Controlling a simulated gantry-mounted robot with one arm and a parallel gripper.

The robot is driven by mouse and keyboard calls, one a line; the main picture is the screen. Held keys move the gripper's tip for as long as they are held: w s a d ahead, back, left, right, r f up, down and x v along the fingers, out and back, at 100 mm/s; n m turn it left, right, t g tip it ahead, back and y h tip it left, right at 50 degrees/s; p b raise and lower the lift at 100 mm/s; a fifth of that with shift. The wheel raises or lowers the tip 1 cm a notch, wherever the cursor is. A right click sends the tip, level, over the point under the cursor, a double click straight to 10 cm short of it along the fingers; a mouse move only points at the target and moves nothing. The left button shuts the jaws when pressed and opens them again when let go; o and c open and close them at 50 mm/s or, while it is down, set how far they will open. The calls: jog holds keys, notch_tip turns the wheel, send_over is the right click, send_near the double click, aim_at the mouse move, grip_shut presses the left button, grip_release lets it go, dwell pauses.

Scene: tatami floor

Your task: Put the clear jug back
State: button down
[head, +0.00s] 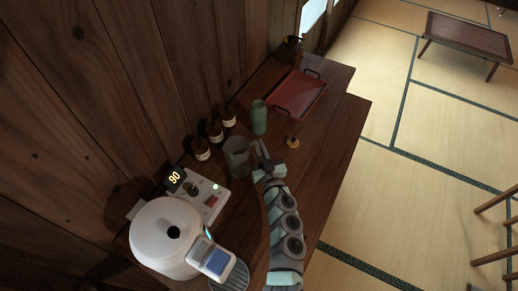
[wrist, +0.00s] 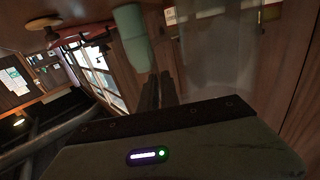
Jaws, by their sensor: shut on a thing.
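The clear jug (head: 236,158) stands upright, or nearly so, on the dark wooden counter in the head view, just left of my gripper (head: 262,154). Whether its base touches the counter is hard to tell. In the wrist view the jug (wrist: 215,55) is a faint see-through shape right of my fingers (wrist: 158,88). The fingers are close together and shut on the jug at its right side. The exact spot of the grip, perhaps a handle, is too dark to make out.
A green canister (head: 259,117) stands close behind the jug. Several dark bottles (head: 215,132) line the wall. A control box (head: 199,195) and a white round appliance (head: 165,237) are in front. A red tray (head: 299,93) lies farther back. A small round object (head: 292,142) sits right.

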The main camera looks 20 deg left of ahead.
jog(key=shift+f, duration=0.2)
jog(key=c, duration=1.6)
grip_release()
